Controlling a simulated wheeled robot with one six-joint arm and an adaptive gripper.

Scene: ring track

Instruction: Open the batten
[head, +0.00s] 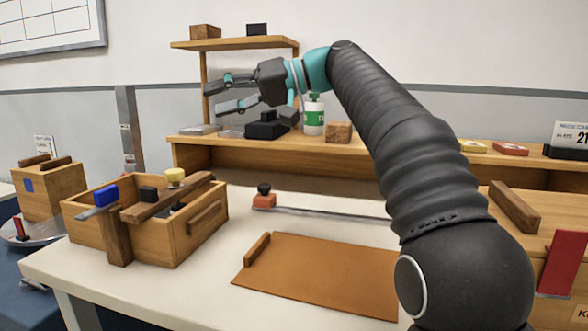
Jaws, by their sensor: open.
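A dark wooden batten (168,197) lies slantwise across the top of an open wooden box (203,237) on the left of the table. Its near end meets an upright dark post on the box's front. I cannot tell whether it is latched there. My gripper (217,98) is open and empty, fingers pointing left. It is in the air above and behind the box, in front of the shelf, well apart from the batten.
A blue block (105,194) and a yellow round piece (174,177) show at the box. A brown board (315,275) lies at the table's front. A red slider with a black knob (264,197) sits on a rail. A green-and-white bottle (314,116) stands on the back shelf.

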